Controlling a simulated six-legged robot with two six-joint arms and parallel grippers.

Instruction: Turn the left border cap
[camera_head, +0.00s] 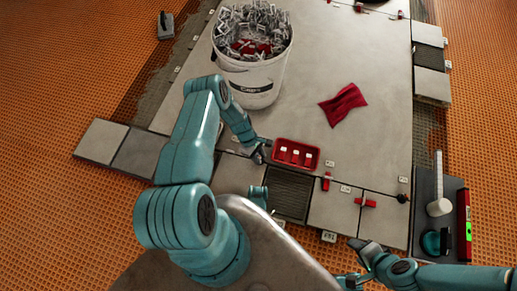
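Two small red caps stand on the joints of the front border tiles. The left one (326,181) points roughly along its joint, and the right one (365,202) lies more crosswise. Which one the task means I cannot tell for certain. My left gripper (260,153) hangs just left of the red tray, apart from both caps; its fingers are too small and dark to read. My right gripper (360,250) is low at the front, below the border tiles, and its opening is unclear.
A red tray (296,153) holds several white pieces. A white bucket (252,80) full of clips stands behind. A red cloth (343,104) lies on the large tiles. A dark grate (290,193) sits in the border. A white mallet (438,190) and green-lit level (464,225) are at right.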

